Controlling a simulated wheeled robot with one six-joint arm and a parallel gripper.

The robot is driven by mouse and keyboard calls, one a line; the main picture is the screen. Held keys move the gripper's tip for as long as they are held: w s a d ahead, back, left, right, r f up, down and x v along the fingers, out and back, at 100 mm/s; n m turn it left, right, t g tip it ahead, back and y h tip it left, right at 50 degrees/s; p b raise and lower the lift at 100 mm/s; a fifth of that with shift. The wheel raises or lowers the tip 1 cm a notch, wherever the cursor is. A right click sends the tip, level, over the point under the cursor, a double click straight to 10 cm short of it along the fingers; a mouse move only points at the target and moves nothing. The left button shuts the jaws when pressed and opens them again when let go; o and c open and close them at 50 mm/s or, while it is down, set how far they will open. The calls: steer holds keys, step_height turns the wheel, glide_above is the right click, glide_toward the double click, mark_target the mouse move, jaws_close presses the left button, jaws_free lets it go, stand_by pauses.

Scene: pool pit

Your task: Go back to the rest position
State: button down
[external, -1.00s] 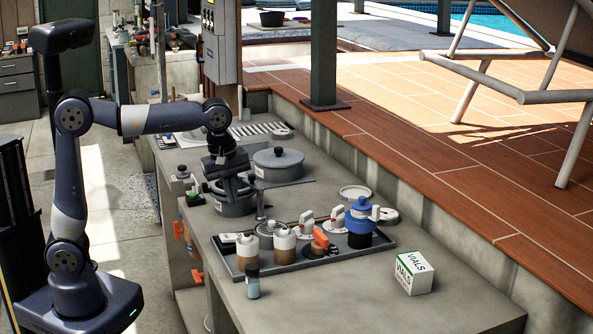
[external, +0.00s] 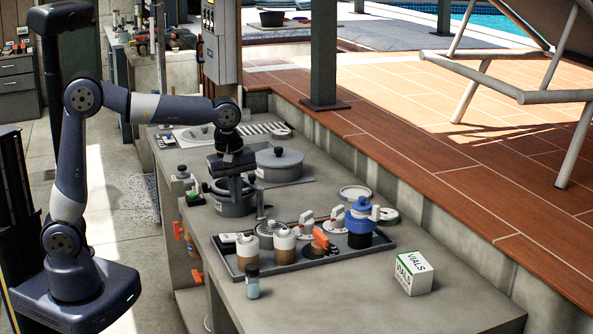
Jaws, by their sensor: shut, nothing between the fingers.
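My gripper (external: 236,196) points down over the counter, in front of the grey round pot (external: 228,207) at the left of the counter. It is shut and empty. Its fingertips are small and dark against the pot, and I cannot tell how far above the counter they are. My arm reaches in from the left, with the forearm about level above the counter.
A dark tray (external: 288,266) holds bottles, valves and a blue-topped container (external: 361,218). A small vial (external: 252,282) stands at its near corner. A VIALS box (external: 414,273) is at the right. A lidded pot (external: 279,164) stands behind my gripper.

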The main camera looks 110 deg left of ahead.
step_height(320, 180, up, 6)
steer(key=b, duration=0.1)
glide_above(236, 235)
step_height(236, 235, down, 11)
steer(key=shift+d+r, duration=0.1)
steer(key=shift+f+b, duration=0.3)
steer(key=shift+b, duration=0.15)
steer(key=shift+r+b, duration=0.15)
steer(key=shift+b, duration=0.75)
steer(key=shift+r+t+b, duration=0.2)
steer(key=shift+t+b, duration=0.1)
steer(key=shift+b, duration=0.95)
step_height(236, 235, up, 11)
steer(key=p, duration=0.2)
steer(key=w+a+f+m+g+p, duration=0.1)
steer(key=w+a+f+m+p, duration=0.2)
steer(key=w+a+m+p, duration=1)
steer(key=shift+a+m+h, duration=0.3)
steer(key=shift+a+m, duration=0.1)
steer(key=shift+m, duration=1.3)
